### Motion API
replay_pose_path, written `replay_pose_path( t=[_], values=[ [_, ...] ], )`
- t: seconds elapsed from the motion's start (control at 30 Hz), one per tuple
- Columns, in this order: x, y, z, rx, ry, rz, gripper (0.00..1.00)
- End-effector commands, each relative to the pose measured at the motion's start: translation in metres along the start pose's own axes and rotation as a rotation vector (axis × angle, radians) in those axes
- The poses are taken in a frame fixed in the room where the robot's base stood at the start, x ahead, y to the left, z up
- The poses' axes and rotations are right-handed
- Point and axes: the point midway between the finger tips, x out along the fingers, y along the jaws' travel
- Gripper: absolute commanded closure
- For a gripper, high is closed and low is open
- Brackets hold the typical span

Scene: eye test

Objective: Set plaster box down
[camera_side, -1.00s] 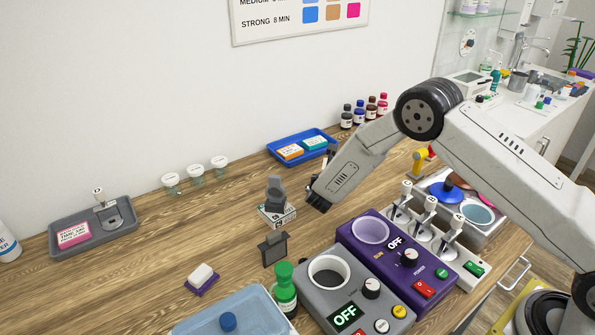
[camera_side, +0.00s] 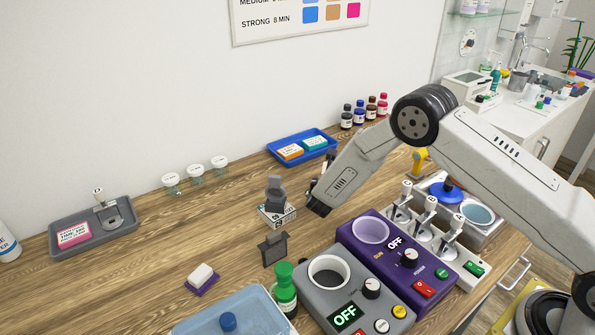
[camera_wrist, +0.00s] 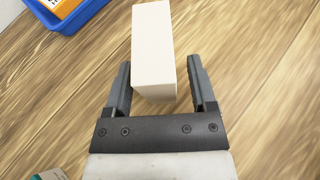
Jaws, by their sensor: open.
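The plaster box shows in the wrist view as a plain cream block (camera_wrist: 153,50) between the two grey fingers of my gripper (camera_wrist: 158,64). The fingers stand apart, with a narrow gap on each side of the block.
A blue tray (camera_side: 325,153) with orange and teal boxes stands behind. A grey heater (camera_side: 300,285) and a purple heater (camera_side: 350,236) stand to the front right, beside a green-capped bottle (camera_side: 284,295). The counter (camera_side: 225,225) to the left is mostly clear.

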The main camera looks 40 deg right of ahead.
Motion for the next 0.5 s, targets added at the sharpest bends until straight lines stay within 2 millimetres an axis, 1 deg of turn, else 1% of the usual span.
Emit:
replay_pose_path(
  t=[0.17,0.27,0.37,0.5],
  values=[
    [-0.001,0.000,0.002,0.000,0.000,0.000,0.27],
    [-0.006,0.001,0.003,-0.001,0.000,0.001,0.27],
    [-0.014,0.001,0.003,0.000,0.000,0.002,0.27],
    [-0.031,0.001,0.003,-0.002,-0.001,0.002,0.27]
  ],
)
